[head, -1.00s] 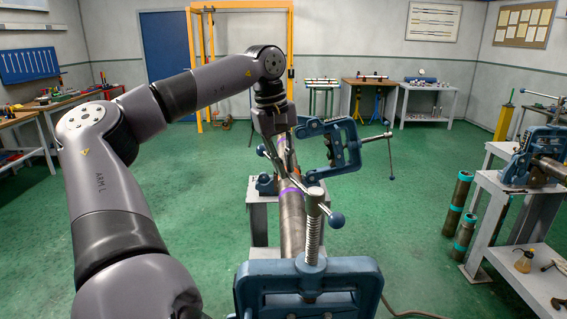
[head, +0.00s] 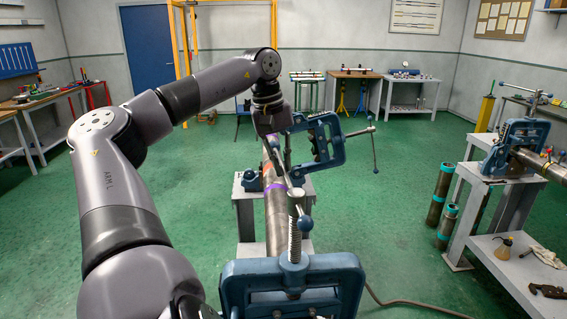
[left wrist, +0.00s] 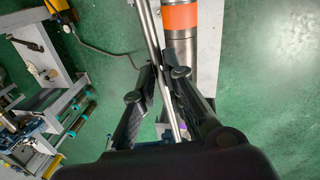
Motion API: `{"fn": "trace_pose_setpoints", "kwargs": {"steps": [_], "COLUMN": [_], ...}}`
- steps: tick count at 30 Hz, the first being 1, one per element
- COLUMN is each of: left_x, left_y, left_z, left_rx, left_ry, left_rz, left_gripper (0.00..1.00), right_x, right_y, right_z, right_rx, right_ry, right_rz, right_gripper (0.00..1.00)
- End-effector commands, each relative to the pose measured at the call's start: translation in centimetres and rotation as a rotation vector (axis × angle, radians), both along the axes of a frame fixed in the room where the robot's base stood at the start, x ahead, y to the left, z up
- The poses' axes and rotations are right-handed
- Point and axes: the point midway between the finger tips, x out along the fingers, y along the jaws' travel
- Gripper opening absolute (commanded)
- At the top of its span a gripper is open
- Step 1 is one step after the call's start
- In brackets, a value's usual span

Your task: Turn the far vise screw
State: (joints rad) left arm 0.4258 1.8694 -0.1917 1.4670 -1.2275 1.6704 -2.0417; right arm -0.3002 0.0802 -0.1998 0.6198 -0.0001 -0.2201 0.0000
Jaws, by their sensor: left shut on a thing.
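My left gripper (head: 280,158) is over the pipe between the two vises. In the left wrist view its fingers (left wrist: 160,85) are closed around a thin metal bar (left wrist: 150,40). The bar appears to be the handle of the near vise's upright screw (head: 296,236), with a blue ball (head: 305,223) at its near end. The near vise (head: 235,285) is blue, at the bottom. The far vise (head: 337,155) has its blue frame tilted out to the right of the pipe; its screw handle (head: 374,150) points right. The gripper partly hides the far vise's base. My right gripper is out of view.
The long pipe (head: 277,215) has purple and orange bands and runs between the vises. A workbench (head: 480,212) with another vise (head: 508,145) stands at right, beside standing pipes (head: 439,195). A cable (head: 405,303) lies on the open green floor.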

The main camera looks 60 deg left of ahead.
Motion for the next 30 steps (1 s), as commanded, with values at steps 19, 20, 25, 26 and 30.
{"fn": "trace_pose_setpoints", "kwargs": {"steps": [19,20,25,26,30], "left_x": [0.0,0.0,-0.3,-0.5,-1.0], "left_y": [0.0,0.0,0.2,0.2,0.4], "left_z": [0.1,0.2,2.1,2.6,5.6], "left_rx": [-0.001,-0.001,0.001,0.001,0.002], "left_ry": [-0.001,-0.001,0.0,0.0,-0.001], "left_rz": [0.002,0.003,0.004,0.004,0.005], "left_gripper": [0.31,0.31,0.31,0.31,0.31], "right_x": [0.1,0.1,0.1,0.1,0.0], "right_y": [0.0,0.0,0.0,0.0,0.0], "right_z": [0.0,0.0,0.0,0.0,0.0], "right_rx": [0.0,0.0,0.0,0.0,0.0], "right_ry": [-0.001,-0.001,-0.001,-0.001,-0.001], "right_rz": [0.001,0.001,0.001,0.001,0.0], "right_gripper": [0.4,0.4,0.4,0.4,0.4]}}
